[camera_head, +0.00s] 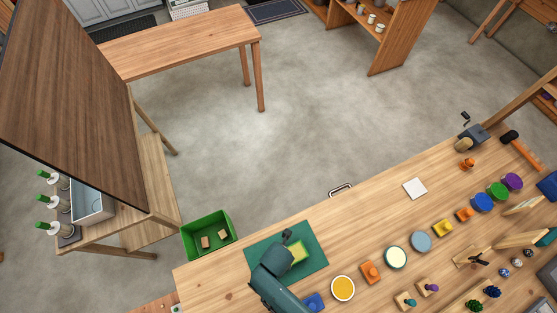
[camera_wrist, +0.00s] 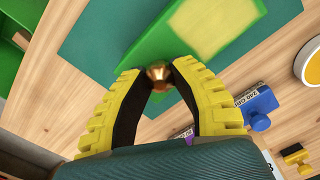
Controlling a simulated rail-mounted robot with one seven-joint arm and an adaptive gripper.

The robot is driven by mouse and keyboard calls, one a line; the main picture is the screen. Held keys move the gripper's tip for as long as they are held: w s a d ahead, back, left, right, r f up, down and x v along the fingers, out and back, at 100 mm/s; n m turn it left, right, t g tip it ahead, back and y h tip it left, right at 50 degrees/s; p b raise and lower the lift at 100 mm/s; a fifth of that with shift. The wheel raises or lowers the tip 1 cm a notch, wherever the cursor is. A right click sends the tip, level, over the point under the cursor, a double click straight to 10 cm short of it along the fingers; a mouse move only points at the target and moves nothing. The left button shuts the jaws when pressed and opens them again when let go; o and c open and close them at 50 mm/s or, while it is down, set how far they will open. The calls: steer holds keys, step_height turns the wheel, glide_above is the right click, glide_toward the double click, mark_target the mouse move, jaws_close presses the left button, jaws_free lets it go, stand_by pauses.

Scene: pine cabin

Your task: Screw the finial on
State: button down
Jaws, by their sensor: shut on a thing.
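My gripper (camera_wrist: 158,82) has yellow ribbed fingers with dark inner pads, and it is shut on a small copper-coloured ball, the finial (camera_wrist: 157,71). Just beyond the finial is a green block-like piece (camera_wrist: 155,42) with a yellowish square face (camera_wrist: 212,25). I cannot tell whether the finial touches it. In the head view this piece (camera_head: 301,254) is partly visible on the dark green mat (camera_head: 310,233), beside my arm. The finial and my fingertips are hidden there by my arm. The mat also shows in the wrist view (camera_wrist: 100,45).
A green bin (camera_head: 207,236) with blocks inside stands left of the mat. A blue 240 grit block (camera_wrist: 258,108) and a yellow-topped round container (camera_head: 343,288) are near the mat. Several coloured items line the bench to the right. The bench around the white square (camera_head: 415,188) is mostly clear.

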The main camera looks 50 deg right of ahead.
steer(key=m, duration=0.6)
steer(key=c, duration=1.3)
jaws_free()
steer(key=shift+m, duration=1.2)
steer(key=o, duration=0.5)
step_height(320, 180, up, 12)
steer(key=shift+r, duration=0.1)
